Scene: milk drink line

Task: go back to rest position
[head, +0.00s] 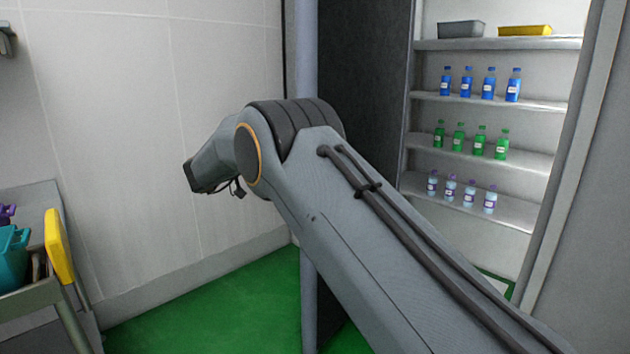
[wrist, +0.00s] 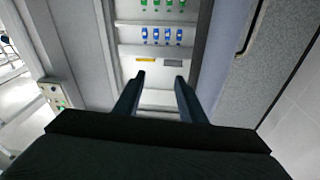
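My gripper (wrist: 160,76) shows in the wrist view with its two dark fingers apart and nothing between them. It points toward the shelf unit, which appears upside down there. In the head view my arm rises from the lower right across the middle and bends at a joint, with its far end at the left in front of the pale wall. The gripper's fingers cannot be made out in the head view. No object is held.
The shelf unit (head: 478,99) at the right holds blue bottles (head: 489,84), green bottles (head: 480,140), pale purple-capped bottles (head: 469,193), a grey tray (head: 461,30) and a yellow tray (head: 525,31). A cart (head: 30,298) stands at lower left. Green floor (head: 215,305) is clear.

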